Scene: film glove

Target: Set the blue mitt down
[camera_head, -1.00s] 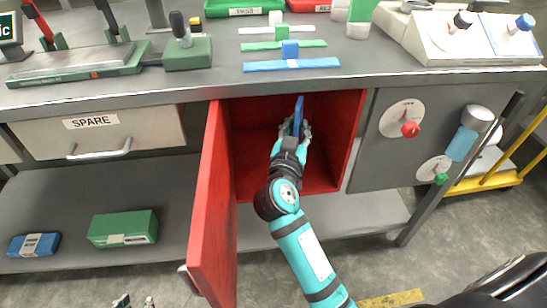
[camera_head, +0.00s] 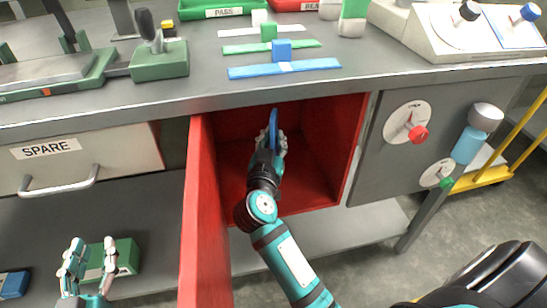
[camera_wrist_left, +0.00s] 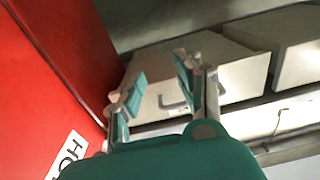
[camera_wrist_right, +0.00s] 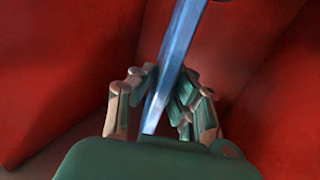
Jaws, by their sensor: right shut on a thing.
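The blue mitt (camera_head: 273,125) shows edge-on as a thin upright blue shape inside the red compartment. In the right wrist view the mitt (camera_wrist_right: 183,50) stands between the fingers of my right gripper (camera_wrist_right: 160,98), which is shut on it. In the head view my right gripper (camera_head: 272,146) is inside the compartment, in front of its back wall. Whether the mitt touches the compartment floor cannot be seen. My left gripper (camera_head: 88,262) is open and empty at the lower left, left of the red door. It also shows open in the left wrist view (camera_wrist_left: 152,88).
The red compartment (camera_head: 318,150) has its red door (camera_head: 205,220) swung open on the left. A SPARE drawer (camera_head: 120,150) is left of it, dials (camera_head: 408,122) right. A green box (camera_head: 125,257) sits on the lower shelf. The bench top (camera_head: 200,95) overhangs the opening.

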